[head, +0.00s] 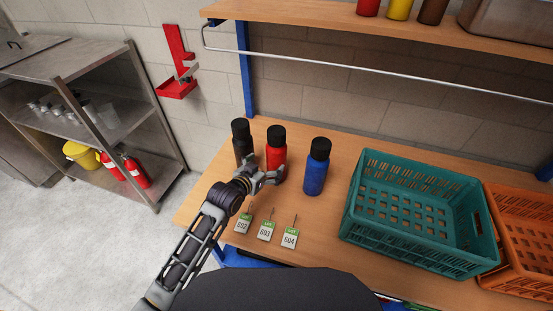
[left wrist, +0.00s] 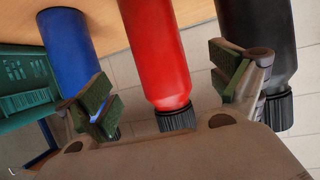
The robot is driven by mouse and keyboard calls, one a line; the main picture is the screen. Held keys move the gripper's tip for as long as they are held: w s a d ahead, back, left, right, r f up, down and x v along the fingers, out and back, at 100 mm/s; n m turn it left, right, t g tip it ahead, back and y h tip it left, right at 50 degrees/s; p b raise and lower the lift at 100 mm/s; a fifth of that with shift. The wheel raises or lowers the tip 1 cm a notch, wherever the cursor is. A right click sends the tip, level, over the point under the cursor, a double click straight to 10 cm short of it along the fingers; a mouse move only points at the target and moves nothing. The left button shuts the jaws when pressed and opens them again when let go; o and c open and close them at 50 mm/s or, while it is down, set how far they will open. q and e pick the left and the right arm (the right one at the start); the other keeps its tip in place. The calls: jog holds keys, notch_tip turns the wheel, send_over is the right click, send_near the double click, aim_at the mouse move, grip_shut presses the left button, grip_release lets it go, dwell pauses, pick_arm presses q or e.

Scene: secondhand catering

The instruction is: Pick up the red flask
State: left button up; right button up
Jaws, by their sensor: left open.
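The red flask (head: 276,146) with a black cap stands upright on the wooden bench, between a dark flask and a blue flask. My left gripper (head: 266,177) is open at the front of the red flask, low on its body. In the left wrist view the red flask (left wrist: 155,50) shows upside down between the two green-padded fingers, with a gap visible on each side. I cannot tell how deep it sits between them. The gripper hides the flask's lower part in the head view. My right gripper is not in view.
The dark flask (head: 242,140) stands close on the left, the blue flask (head: 317,167) on the right. Numbered tags (head: 266,231) lie in front. A teal crate (head: 413,242) and an orange crate (head: 520,240) sit right. A shelf (head: 400,32) and rail run above.

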aim_at(271, 162)
pick_arm(q)
jog(key=shift+x, duration=1.8)
jog(key=shift+f, duration=0.1)
jog(key=shift+p+x, duration=0.35)
jog(key=shift+x, duration=2.15)
jog(key=shift+d, duration=0.15)
jog(key=c, duration=1.4)
jog(key=shift+o, duration=0.2)
jog(key=shift+r, duration=5.05)
